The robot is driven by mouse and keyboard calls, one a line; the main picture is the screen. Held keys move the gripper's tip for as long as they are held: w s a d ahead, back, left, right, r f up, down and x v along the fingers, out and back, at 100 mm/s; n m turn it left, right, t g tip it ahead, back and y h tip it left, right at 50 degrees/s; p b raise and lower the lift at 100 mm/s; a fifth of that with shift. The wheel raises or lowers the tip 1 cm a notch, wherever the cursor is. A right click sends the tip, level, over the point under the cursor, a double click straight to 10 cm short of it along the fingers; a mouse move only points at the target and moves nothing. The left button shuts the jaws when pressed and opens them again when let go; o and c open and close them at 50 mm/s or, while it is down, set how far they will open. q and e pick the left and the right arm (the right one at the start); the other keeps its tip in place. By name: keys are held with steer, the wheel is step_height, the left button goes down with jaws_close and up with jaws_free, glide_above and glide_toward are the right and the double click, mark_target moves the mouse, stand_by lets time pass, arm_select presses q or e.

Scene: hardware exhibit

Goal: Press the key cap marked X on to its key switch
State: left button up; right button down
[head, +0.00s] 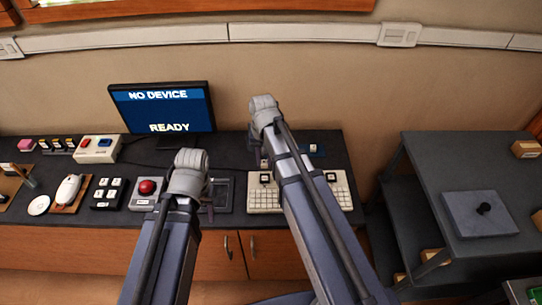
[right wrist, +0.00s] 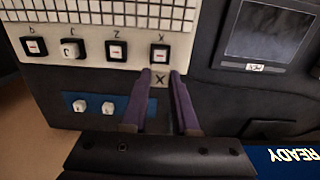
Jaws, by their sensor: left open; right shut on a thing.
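My right gripper (right wrist: 161,78) is shut on a small light key cap (right wrist: 160,79) marked X, held between its purple fingertips. In the right wrist view the cap appears just beside the X key switch (right wrist: 159,53), a black square with a pale centre on the beige keyboard (right wrist: 70,75). I cannot tell the cap's height above the board.
A blue tray (right wrist: 82,97) with two white caps lies beside the keyboard. More key switches (right wrist: 115,50) line the board. A red button box (head: 147,193) and a monitor (head: 162,107) stand left. A grey side table (head: 428,180) is at right.

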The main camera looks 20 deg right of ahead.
mark_target(265, 178)
steer(key=shift+f, duration=0.2)
step_height(265, 178, down, 6)
steer(key=b, duration=0.6)
steer(key=shift+r, duration=0.1)
steer(key=shift+f+b, duration=0.35)
steer(key=shift+b, duration=0.1)
stand_by(1.4)
steer(key=c, duration=0.6)
jaws_free()
steer(key=shift+o, duration=0.4)
steer(key=o, duration=0.4)
steer(key=shift+r, duration=0.15)
